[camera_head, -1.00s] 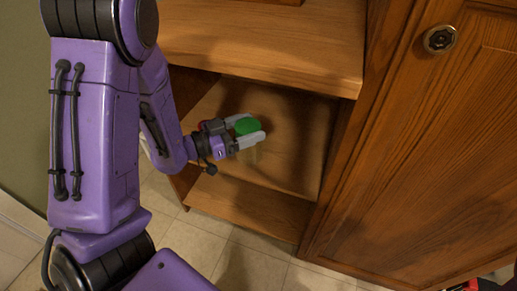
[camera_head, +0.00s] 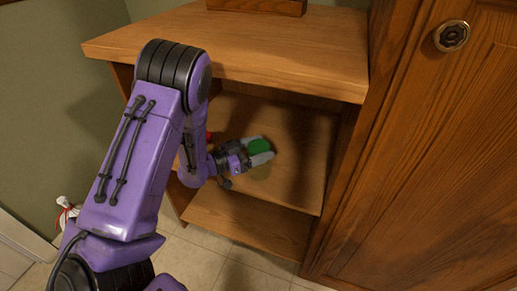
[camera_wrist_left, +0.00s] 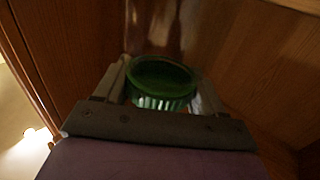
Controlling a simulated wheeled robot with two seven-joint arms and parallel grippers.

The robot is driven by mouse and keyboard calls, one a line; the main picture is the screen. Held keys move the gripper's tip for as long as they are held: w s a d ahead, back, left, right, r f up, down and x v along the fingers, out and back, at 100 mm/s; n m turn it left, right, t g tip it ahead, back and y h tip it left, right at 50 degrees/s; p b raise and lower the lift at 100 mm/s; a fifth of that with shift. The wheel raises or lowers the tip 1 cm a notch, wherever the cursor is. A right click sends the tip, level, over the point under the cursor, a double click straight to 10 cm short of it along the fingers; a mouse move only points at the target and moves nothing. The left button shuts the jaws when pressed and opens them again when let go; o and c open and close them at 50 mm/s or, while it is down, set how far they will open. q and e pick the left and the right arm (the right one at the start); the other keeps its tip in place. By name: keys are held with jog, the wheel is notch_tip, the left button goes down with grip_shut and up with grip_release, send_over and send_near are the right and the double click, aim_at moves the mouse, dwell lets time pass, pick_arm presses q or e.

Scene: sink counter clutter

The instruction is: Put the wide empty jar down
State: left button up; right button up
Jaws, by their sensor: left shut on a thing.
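The wide jar has a green lid (camera_head: 259,146) and a clear body that shows only faintly below it. My left gripper (camera_head: 260,151) is shut on the jar at its lid, with one finger on each side. It holds the jar inside the open shelf unit, over the middle shelf board (camera_head: 296,184). In the left wrist view the green ribbed lid (camera_wrist_left: 162,80) sits between the two fingers (camera_wrist_left: 160,88). I cannot tell whether the jar's base touches the shelf. My right gripper is not in view.
The unit's top board (camera_head: 250,50) overhangs the shelf space. A lower shelf (camera_head: 250,224) lies beneath. A wooden cabinet door with a round knob (camera_head: 451,36) stands at the right. A small red thing (camera_head: 209,136) shows behind my left arm.

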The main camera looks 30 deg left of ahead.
pick_arm(q)
jog(key=o, duration=1.7)
jog(key=shift+s+a+r, duration=0.1)
jog(key=shift+s+r, duration=0.05)
jog(key=p+v, duration=0.1)
jog(key=v, duration=1)
jog(key=shift+s+a+p, duration=0.1)
jog(key=shift+s+p, duration=0.25)
